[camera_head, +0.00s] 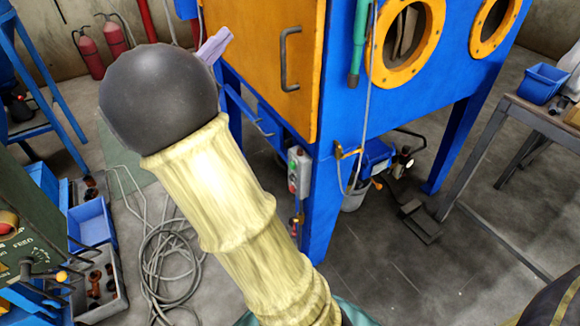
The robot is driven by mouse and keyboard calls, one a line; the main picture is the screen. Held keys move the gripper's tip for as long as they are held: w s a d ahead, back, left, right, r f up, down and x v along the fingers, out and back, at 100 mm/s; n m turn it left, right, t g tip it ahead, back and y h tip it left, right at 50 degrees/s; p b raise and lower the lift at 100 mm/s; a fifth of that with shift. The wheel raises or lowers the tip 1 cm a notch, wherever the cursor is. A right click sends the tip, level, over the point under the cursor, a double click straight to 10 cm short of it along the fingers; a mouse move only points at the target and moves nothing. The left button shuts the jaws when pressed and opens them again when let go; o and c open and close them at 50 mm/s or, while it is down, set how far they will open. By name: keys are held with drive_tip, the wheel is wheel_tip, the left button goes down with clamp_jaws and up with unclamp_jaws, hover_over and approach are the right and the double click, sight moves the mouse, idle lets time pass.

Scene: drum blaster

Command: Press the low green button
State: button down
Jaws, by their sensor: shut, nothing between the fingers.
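A small grey control box (299,172) is fixed to the front leg of the blue cabinet, below the orange door. Small green and red spots show on its face; the low green button (293,188) is too small to make out clearly. My arm, with a pale yellow sleeve and a dark round joint, crosses the middle of the view left of the box. My gripper (216,45) shows only as a pale purple tip beyond the dark joint, near the orange door. It is shut and empty, up and left of the box and apart from it.
The blue cabinet (340,110) has an orange door (265,75) with a handle and round orange-rimmed ports. A hose hangs near the box. Coiled cable (165,260) and blue bins (90,222) lie at left. A workbench (530,120) stands at right. Floor right of the cabinet leg is partly clear.

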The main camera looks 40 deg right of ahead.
drive_tip(key=w+f+n+t+y, duration=0.6)
drive_tip(key=w+n+t+y, duration=0.2)
drive_tip(key=n+t, duration=0.65)
drive_tip(key=w+a+f+n+y, duration=0.1)
drive_tip(key=a+f+n+y, duration=0.6)
drive_tip(key=f+n+y, duration=0.35)
drive_tip(key=s+a+f+n+g+y, duration=0.5)
drive_tip(key=s+a+f+n+y, duration=0.15)
drive_tip(key=s+f, duration=0.4)
drive_tip(key=s+f+n+g, duration=0.2)
drive_tip(key=s+f, duration=0.1)
drive_tip(key=s, duration=0.3)
drive_tip(key=s+f+n+g, duration=0.2)
drive_tip(key=s+g, duration=0.1)
drive_tip(key=s, duration=0.3)
drive_tip(key=shift+s+f+g, duration=0.35)
drive_tip(key=shift+f, duration=0.05)
